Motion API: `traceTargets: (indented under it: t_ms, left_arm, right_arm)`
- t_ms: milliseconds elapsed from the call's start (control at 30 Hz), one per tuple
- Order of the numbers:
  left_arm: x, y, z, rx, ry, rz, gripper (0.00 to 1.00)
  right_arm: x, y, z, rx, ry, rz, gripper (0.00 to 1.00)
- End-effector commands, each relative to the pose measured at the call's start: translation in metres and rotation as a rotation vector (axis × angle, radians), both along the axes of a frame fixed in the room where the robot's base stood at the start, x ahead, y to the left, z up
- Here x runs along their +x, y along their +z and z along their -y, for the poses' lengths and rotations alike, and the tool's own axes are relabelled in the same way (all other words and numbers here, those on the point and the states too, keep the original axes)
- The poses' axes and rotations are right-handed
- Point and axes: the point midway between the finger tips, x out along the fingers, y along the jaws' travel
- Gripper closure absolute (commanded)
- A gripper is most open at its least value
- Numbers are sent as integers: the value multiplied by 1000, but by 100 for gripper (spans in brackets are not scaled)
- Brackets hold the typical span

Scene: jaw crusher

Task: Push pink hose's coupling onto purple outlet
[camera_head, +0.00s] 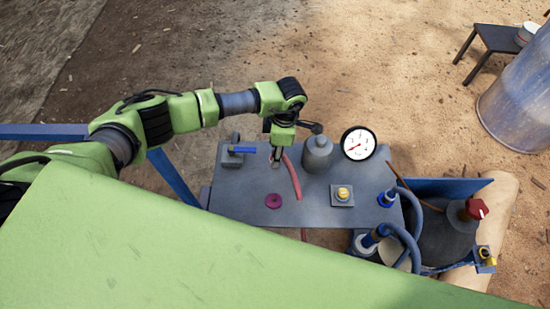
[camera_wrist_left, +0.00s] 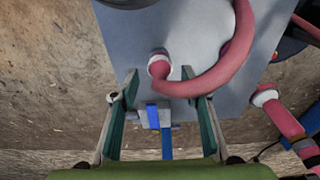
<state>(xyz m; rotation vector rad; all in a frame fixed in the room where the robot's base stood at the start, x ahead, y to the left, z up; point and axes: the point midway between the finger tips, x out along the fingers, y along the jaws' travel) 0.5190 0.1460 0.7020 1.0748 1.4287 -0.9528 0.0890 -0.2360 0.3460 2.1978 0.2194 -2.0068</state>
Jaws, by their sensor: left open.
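In the head view my left gripper (camera_head: 276,157) hangs over the back left of the grey panel, beside the pink hose (camera_head: 291,176). In the left wrist view the gripper (camera_wrist_left: 159,74) is open. The pink hose (camera_wrist_left: 232,58) curves down from the top to between the fingertips. A pale-rimmed pink coupling (camera_wrist_left: 158,65) appears there; I cannot tell whether the fingers touch it. A magenta ring (camera_head: 273,201) sits on the panel; I cannot tell whether it is the purple outlet. My right gripper is not in view.
A blue-handled valve (camera_head: 240,150) stands at the panel's back left. A grey cylinder (camera_head: 317,154), a gauge (camera_head: 358,143) and a yellow button (camera_head: 343,193) stand to the right. Blue hoses (camera_head: 408,238) loop at the right edge. Another pink coupling (camera_wrist_left: 265,95) is right of the gripper.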

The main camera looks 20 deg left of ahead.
Motion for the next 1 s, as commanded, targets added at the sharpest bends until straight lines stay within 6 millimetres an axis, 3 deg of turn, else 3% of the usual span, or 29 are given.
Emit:
traceTargets:
  t_ms: [200, 533, 567, 700, 1000]
  left_arm:
    - [-1, -22, -2, -1, 0, 0, 58]
    - [-1, -23, -2, -1, 0, 1, 58]
    - [0, -23, -2, -1, 0, 1, 61]
    - [0, -23, -3, -1, 0, 1, 96]
    - [0, -22, -3, -1, 0, 1, 96]
  right_arm:
    - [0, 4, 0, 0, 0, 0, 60]
    - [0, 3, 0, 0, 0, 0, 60]
    - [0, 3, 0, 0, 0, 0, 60]
    - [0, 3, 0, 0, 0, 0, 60]
    - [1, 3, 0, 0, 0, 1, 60]
